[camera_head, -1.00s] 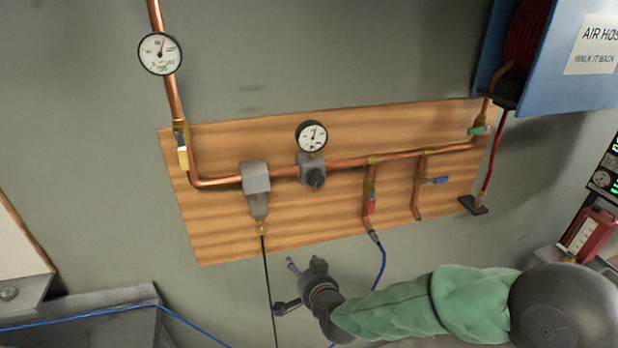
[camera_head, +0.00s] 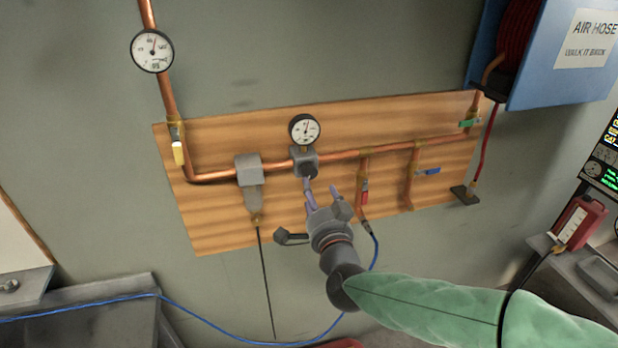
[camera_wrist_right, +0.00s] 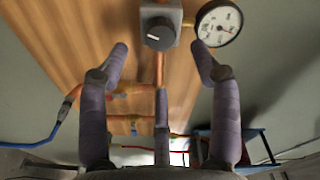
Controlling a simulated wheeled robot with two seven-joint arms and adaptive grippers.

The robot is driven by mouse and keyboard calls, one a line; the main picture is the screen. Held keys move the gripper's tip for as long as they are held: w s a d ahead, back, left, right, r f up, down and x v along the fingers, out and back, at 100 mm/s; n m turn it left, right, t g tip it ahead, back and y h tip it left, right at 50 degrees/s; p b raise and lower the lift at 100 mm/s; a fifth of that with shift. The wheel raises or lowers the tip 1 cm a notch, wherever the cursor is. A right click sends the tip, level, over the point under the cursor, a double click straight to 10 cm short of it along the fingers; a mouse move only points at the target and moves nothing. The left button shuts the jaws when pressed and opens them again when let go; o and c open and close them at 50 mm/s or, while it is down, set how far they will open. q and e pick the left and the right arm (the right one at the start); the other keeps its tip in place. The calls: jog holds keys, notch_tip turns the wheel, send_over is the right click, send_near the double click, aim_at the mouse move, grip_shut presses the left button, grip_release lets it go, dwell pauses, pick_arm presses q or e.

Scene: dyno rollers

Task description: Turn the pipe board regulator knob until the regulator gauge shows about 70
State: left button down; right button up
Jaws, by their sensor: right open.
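The regulator is a grey block on the copper pipe of the wooden board (camera_head: 225,220). Its dark round knob (camera_wrist_right: 160,34) faces my right wrist camera, with a pale mark on its face. The regulator gauge (camera_head: 305,130) is white with a black rim; its numbers are too small to read. It also shows in the wrist view (camera_wrist_right: 219,22). My right gripper (camera_head: 322,188) is open just below and in front of the knob, which its fingers partly cover in the head view. In the wrist view the knob lies beyond the spread fingertips, apart from them. My left gripper is not in view.
A second gauge (camera_head: 152,50) sits on the upright pipe. Nearby are a yellow valve handle (camera_head: 178,153), a grey filter (camera_head: 249,180), a red handle (camera_head: 365,191) and a blue handle (camera_head: 428,171). A blue hose (camera_head: 374,250) hangs below. A blue hose reel box (camera_head: 560,85) is at upper right.

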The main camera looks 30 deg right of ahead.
aim_at(309, 175)
jog(key=x, duration=0.7)
jog(key=shift+w+f+b, duration=0.1)
jog(key=shift+w+b, duration=0.25)
jog(key=shift+d, duration=0.1)
jog(key=c, duration=1.1)
